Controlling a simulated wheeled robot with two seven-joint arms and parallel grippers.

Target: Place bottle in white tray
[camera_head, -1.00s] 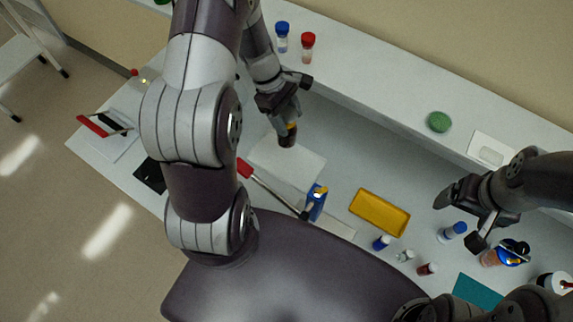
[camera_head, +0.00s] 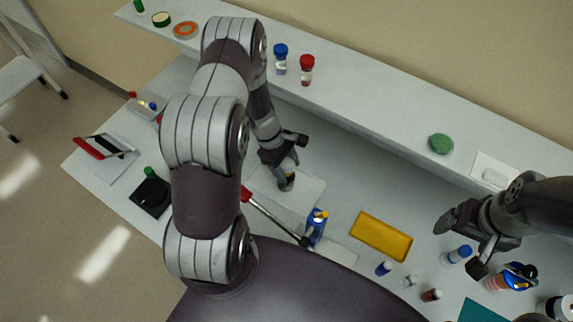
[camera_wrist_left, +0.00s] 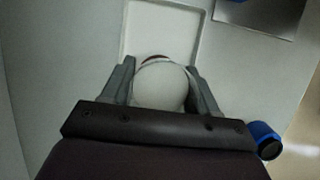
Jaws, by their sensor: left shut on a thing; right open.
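My left gripper (camera_head: 286,168) is shut on a bottle (camera_head: 287,185), whose dark lower end shows below the fingers in the head view. The bottle is over the white tray (camera_head: 312,192); I cannot tell whether it touches the tray floor. In the left wrist view the bottle's pale round top (camera_wrist_left: 160,86) sits between the two fingers, with the white tray (camera_wrist_left: 128,32) behind it.
A yellow tray (camera_head: 381,236) lies right of the white tray. A blue box (camera_head: 315,228) and a red-handled tool (camera_head: 268,212) are close in front. Several small bottles stand at the front right. The raised shelf (camera_head: 370,100) runs behind, holding blue- and red-capped bottles.

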